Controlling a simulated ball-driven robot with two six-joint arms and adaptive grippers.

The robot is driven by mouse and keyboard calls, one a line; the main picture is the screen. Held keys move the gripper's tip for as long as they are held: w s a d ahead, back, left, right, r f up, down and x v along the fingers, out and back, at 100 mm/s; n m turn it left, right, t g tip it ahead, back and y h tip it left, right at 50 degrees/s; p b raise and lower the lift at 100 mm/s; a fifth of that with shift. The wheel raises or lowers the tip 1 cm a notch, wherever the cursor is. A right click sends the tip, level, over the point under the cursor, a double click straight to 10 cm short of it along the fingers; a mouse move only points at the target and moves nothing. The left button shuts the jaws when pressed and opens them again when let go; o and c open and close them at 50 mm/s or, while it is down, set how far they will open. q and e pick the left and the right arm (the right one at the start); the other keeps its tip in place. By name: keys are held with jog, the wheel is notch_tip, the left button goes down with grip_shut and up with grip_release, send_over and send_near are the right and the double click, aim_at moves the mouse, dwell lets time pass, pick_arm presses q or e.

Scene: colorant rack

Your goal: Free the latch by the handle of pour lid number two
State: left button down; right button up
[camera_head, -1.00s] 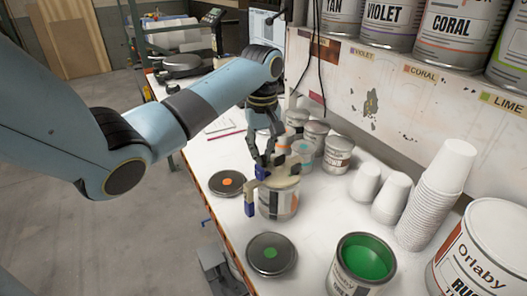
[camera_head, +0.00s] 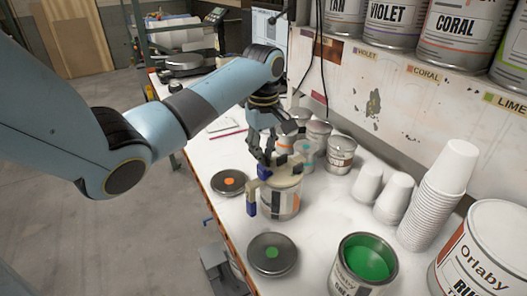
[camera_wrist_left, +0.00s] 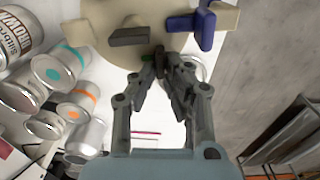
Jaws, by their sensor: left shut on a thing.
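The beige pour lid (camera_head: 285,178) sits on a can (camera_head: 280,206) near the table's front edge. It has dark and blue parts, including a blue piece (camera_head: 251,208) hanging at its side; the lid also shows at the top of the left wrist view (camera_wrist_left: 100,22). My left gripper (camera_wrist_left: 160,58) is shut at the lid's rim on a small dark part that looks like the latch by the handle, mostly hidden between the fingertips. In the head view the left gripper (camera_head: 267,160) reaches the lid's far side from above. My right gripper is not in view. No lid number is readable.
Several small cans (camera_head: 340,155) stand behind the lid. Flat round lids with an orange dot (camera_head: 229,182) and a green dot (camera_head: 271,256) lie on either side. An open green paint can (camera_head: 364,262) and stacked white cups (camera_head: 435,200) stand right.

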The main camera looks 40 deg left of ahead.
pick_arm(q)
jog(key=c, duration=1.7)
grip_release()
jog(key=shift+r, duration=0.15)
notch_tip(320, 180, up, 7)
jog(key=shift+r, duration=0.1)
